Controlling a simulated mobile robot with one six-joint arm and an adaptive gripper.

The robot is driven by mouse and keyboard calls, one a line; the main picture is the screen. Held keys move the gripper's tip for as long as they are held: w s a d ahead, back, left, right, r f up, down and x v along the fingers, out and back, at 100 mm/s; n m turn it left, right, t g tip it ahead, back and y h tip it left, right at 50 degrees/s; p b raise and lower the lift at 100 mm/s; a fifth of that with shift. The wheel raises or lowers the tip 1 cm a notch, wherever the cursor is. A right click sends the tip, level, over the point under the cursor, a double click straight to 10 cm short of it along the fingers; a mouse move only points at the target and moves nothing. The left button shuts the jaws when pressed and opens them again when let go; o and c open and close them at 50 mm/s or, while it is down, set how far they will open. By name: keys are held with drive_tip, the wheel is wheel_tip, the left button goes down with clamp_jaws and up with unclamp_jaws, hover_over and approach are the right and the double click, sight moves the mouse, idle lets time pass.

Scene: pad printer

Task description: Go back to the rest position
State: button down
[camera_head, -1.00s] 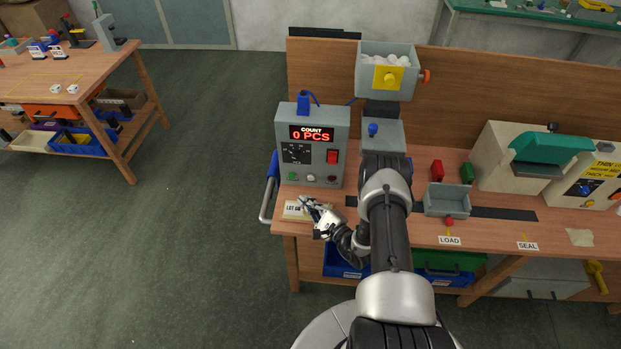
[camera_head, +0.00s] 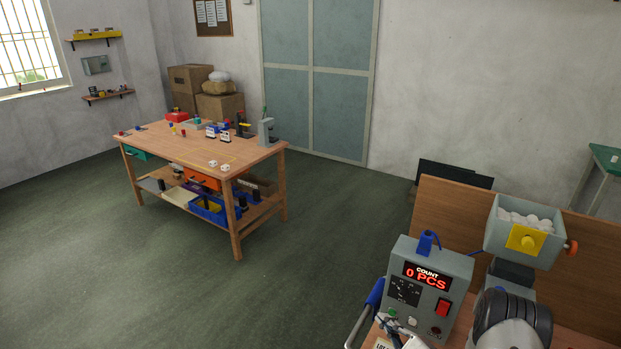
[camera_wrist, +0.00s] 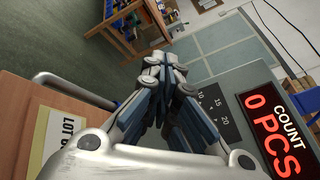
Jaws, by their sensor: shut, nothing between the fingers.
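My gripper (camera_wrist: 165,75) is shut and empty in the wrist view, its fingers together. In the head view only part of it (camera_head: 393,330) shows at the bottom edge, in front of the grey counter box (camera_head: 430,278). The counter box reads "0 PCS", and its red display (camera_wrist: 272,120) is at the right of the wrist view. A paper label marked "LOT" (camera_wrist: 62,135) lies on the bench at the left of the wrist view. Most of my arm is cut off below the head view.
A hopper of white pieces (camera_head: 524,240) with a yellow plate stands right of the counter box. A metal handle (camera_head: 362,322) sticks out at the bench's left end. Green floor is open between the bench and a wooden table (camera_head: 190,150) with small parts.

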drive_tip(key=s+a+r+n+g+y, duration=0.3)
drive_tip(key=a+r+n+g, duration=0.2)
drive_tip(key=a+r, duration=0.45)
drive_tip(key=s+a+r+n+g+y, duration=0.3)
drive_tip(key=a+r+n+g, duration=0.25)
drive_tip(key=r, duration=0.65)
drive_tip(key=s+a+r+n+g+h, duration=0.4)
drive_tip(key=s+r, duration=0.3)
drive_tip(key=s, duration=0.6)
drive_tip(key=s+d+r+n+t+h, duration=0.2)
drive_tip(key=s+d+n+h, duration=0.1)
drive_tip(key=s, duration=0.4)
drive_tip(key=s+d+r+n+t+h, duration=0.1)
drive_tip(key=s+d+r+n+h, duration=0.2)
drive_tip(key=s+d+h, duration=0.3)
drive_tip(key=s+h, duration=0.1)
drive_tip(key=s, duration=0.1)
drive_tip(key=shift+s+d+r+t, duration=0.15)
drive_tip(key=shift+s+r+t, duration=0.05)
drive_tip(key=shift+s+t, duration=0.15)
drive_tip(key=shift+w, duration=0.1)
